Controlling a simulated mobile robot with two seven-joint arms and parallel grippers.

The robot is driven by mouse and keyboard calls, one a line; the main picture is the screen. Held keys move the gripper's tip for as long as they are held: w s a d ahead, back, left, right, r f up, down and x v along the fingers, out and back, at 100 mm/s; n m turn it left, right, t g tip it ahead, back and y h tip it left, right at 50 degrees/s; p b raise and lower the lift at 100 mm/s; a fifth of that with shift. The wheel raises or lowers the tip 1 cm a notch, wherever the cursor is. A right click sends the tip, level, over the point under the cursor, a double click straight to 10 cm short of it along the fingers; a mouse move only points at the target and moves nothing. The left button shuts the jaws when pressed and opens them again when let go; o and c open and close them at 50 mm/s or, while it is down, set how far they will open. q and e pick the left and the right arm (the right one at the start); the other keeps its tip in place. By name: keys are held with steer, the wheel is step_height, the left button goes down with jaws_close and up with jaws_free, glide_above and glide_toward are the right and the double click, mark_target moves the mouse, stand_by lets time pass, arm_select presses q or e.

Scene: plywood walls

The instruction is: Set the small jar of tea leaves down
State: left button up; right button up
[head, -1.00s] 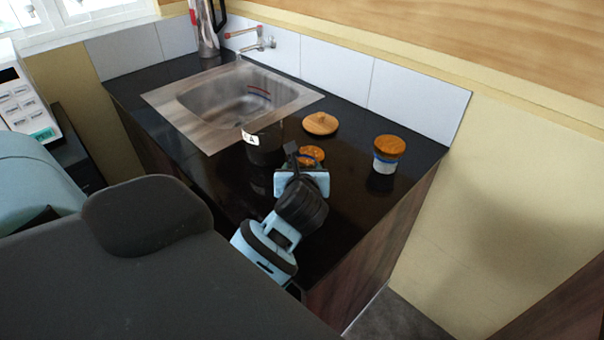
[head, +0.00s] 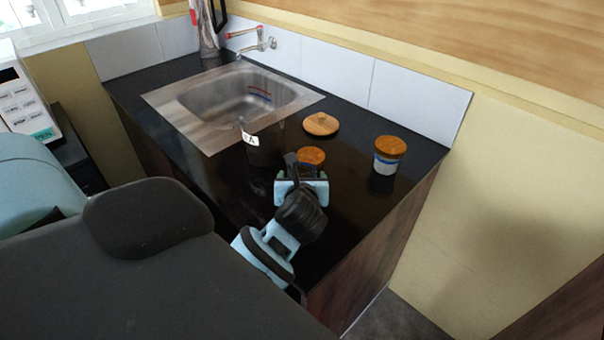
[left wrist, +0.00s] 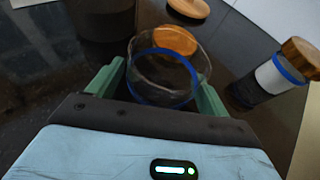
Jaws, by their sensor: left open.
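A small glass jar with a blue band and an orange-brown top (head: 311,155) stands on the dark counter. In the left wrist view the jar (left wrist: 162,90) sits between the two fingers of my left gripper (left wrist: 160,88), one on each side. The gripper is open. In the head view my left gripper (head: 300,172) is in front of the jar and hides its lower part. I cannot tell whether a finger touches the glass. My right gripper is not in view.
A similar jar with a wooden lid (head: 387,155) stands to the right. A dark canister labelled A (head: 265,151) is to the left, near the steel sink (head: 200,137). A loose wooden lid (head: 321,124) lies behind. The counter's front right is clear.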

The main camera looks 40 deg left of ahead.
arm_select(q)
steer(key=shift+s+d+r, duration=0.1)
steer(key=shift+r, duration=0.15)
steer(key=shift+o, duration=0.2)
steer(key=v, duration=1.1)
steer(key=shift+s+d+r, duration=0.15)
steer(key=shift+s+d, duration=0.05)
steer(key=shift+s, duration=0.05)
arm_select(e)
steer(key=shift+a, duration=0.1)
arm_select(q)
steer(key=shift+o, duration=0.2)
steer(key=shift+w, duration=0.1)
